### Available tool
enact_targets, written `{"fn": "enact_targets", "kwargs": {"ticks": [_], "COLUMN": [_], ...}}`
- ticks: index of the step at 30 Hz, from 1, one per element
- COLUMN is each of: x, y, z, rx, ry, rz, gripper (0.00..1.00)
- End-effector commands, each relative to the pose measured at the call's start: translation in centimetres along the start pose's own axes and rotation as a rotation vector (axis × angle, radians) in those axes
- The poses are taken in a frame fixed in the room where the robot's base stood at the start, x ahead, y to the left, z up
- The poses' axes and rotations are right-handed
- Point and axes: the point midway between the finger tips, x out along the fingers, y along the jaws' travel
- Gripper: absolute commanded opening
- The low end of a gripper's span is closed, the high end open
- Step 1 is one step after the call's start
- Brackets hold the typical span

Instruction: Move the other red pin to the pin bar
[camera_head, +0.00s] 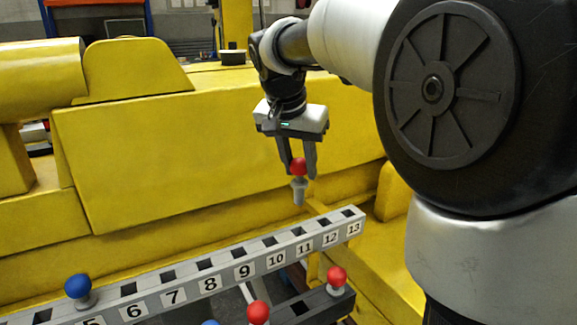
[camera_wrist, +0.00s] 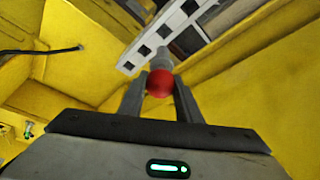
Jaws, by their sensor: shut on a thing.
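My gripper (camera_head: 299,172) is shut on a red pin (camera_head: 298,167), a red ball on a grey shank. It holds the pin upright above the far right part of the pin bar (camera_head: 187,294), with the shank clear of the bar. In the wrist view the red pin (camera_wrist: 160,83) sits between the fingertips, with the white-topped bar beyond it. The bar is grey with square holes and number labels, with 5 to 13 readable. A blue pin (camera_head: 78,288) stands in it at the left. The bar's left end is out of view.
A lower grey rack in front of the bar holds a red pin (camera_head: 336,278), another red pin (camera_head: 258,312) and a partly cut-off blue pin (camera_head: 210,323). Yellow machinery (camera_head: 190,150) stands behind the bar. The bar's holes from 6 to 13 look empty.

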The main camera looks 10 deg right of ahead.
Motion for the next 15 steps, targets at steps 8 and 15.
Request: {"fn": "enact_targets", "kwargs": {"ticks": [8, 15], "x": [-1.9, -3.2], "y": [0.0, 0.0], "z": [-0.8, -1.4], "rx": [0.000, 0.000], "ry": [0.002, 0.002], "rz": [-0.001, -0.002], "gripper": [0.02, 0.02]}}
